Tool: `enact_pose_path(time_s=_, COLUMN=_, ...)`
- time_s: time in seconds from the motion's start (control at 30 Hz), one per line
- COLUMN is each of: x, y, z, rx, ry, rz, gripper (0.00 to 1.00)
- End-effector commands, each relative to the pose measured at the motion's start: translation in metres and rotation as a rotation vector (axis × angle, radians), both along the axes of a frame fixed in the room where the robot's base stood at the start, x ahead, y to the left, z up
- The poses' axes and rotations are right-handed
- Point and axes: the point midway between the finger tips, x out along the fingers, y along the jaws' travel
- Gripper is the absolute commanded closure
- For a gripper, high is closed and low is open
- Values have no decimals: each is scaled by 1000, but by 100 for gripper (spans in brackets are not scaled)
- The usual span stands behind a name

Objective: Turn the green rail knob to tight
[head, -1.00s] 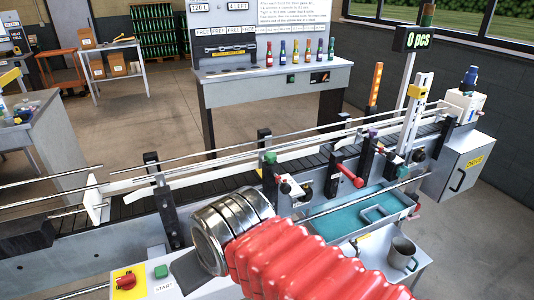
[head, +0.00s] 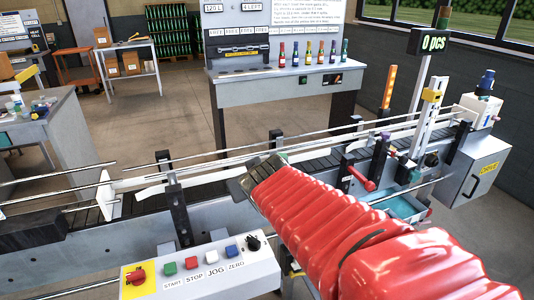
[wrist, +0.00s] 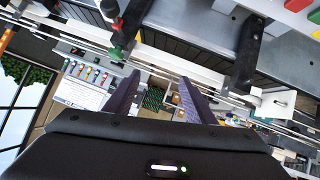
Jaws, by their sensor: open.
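The green rail knob (wrist: 116,53) sits on top of a dark post on the conveyor rail. It shows in the wrist view, up and left of the finger tips. The knob's turn position cannot be read.
A control box (head: 205,272) with several buttons stands in front. Dark rail posts (head: 172,205) and metal rails run along the conveyor. A bench (head: 280,88) with bottles stands behind.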

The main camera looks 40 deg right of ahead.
Motion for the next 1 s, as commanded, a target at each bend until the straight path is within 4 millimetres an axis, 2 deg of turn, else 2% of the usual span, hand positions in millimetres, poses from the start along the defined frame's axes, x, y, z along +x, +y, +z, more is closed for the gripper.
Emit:
enact_pose_path(time_s=0.03, x=7, y=-19, z=0, rx=-20, ry=-23, rz=-9, gripper=50)
enact_pose_path(time_s=0.2, x=29, y=-71, z=7, rx=-92, ry=-129, rz=2, gripper=50)
enact_pose_path(time_s=0.4, x=43, y=-118, z=4, rx=-131, ry=-231, rz=68, gripper=50)
enact_pose_path(time_s=0.53, x=44, y=-142, z=-4, rx=-129, ry=-293, rz=126, gripper=50)
enact_pose_path(time_s=0.77, x=28, y=-171, z=-25, rx=-69, ry=-405, rz=244, gripper=50)
enact_pose_path(time_s=1.0, x=-12, y=-185, z=-49, rx=59, ry=-534, rz=371, gripper=50)
